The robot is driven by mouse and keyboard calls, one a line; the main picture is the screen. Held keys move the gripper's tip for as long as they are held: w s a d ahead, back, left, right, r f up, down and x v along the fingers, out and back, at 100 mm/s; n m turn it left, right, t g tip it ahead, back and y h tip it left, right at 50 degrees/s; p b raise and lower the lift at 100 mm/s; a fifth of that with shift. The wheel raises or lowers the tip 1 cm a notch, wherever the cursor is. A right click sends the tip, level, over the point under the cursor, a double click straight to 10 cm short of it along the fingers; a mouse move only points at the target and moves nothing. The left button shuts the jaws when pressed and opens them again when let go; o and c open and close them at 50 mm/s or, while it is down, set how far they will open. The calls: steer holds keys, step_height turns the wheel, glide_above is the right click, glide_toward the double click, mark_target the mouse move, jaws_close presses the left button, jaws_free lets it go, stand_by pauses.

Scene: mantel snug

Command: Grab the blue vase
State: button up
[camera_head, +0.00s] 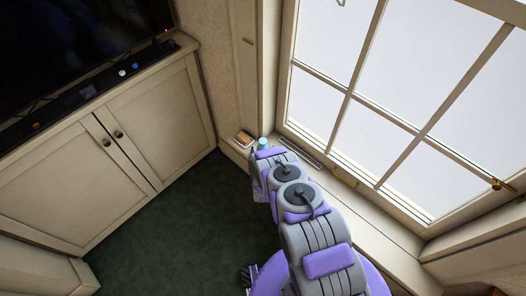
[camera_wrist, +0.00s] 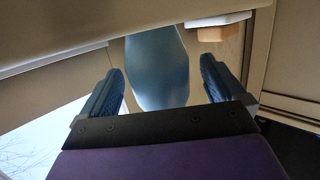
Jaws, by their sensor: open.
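The blue vase (camera_wrist: 157,68) stands in the middle of the wrist view, straight ahead between my two open fingers. Gaps show between the vase and both fingers, so they do not appear to touch it. Its lower part is partly hidden by my gripper (camera_wrist: 161,85). In the head view only a small light-blue part of the vase (camera_head: 263,143) shows, at the window sill's far corner, just beyond the end of my arm. My arm hides the rest of it there, and my gripper's fingers are hard to make out in that view.
A small tan and white block-like object (camera_head: 244,138) lies on the sill just left of the vase in the head view. The window (camera_head: 375,90) runs along the right. A cabinet (camera_head: 120,150) with a television stands at left. Dark green floor (camera_head: 190,225) lies clear between.

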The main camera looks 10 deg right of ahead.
steer(key=x, duration=0.2)
steer(key=shift+w+f+b, duration=0.2)
steer(key=shift+w+b, duration=0.15)
steer(key=shift+w, duration=0.05)
steer(key=shift+r, duration=0.1)
steer(key=c, duration=1.2)
